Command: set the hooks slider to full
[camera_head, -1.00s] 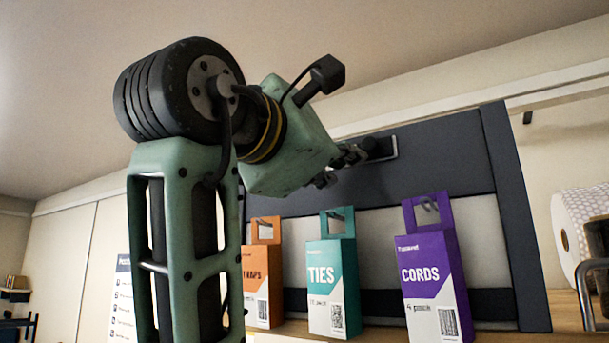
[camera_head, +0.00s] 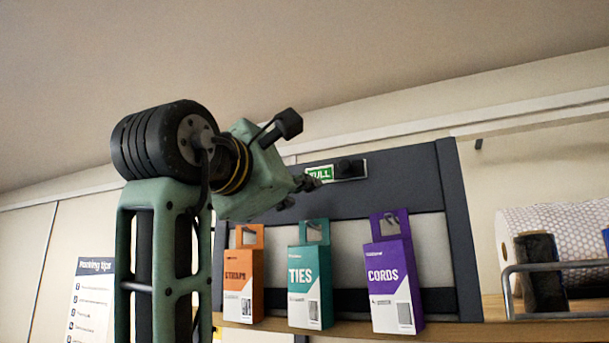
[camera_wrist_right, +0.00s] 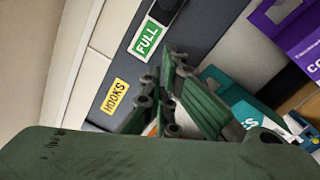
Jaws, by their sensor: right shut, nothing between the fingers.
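The hooks slider is on the dark panel. Its black knob (camera_head: 349,168) stands at the right end of its plate, and a green FULL label (camera_head: 320,174) shows to the left of the knob. In the right wrist view the FULL label (camera_wrist_right: 148,39) is clear, the black knob (camera_wrist_right: 166,8) is partly cut off at the top edge, and a yellow HOOKS label (camera_wrist_right: 115,97) sits beside the fingers. My right gripper (camera_head: 308,184) is shut and empty, in front of and just below left of the label, apart from the knob. My left gripper is out of view.
An orange box (camera_head: 243,275), a teal TIES box (camera_head: 309,270) and a purple CORDS box (camera_head: 392,275) hang on hooks below the slider, close under my right gripper. A bubble-wrap roll (camera_head: 565,230) and a metal rail (camera_head: 560,266) are at the right.

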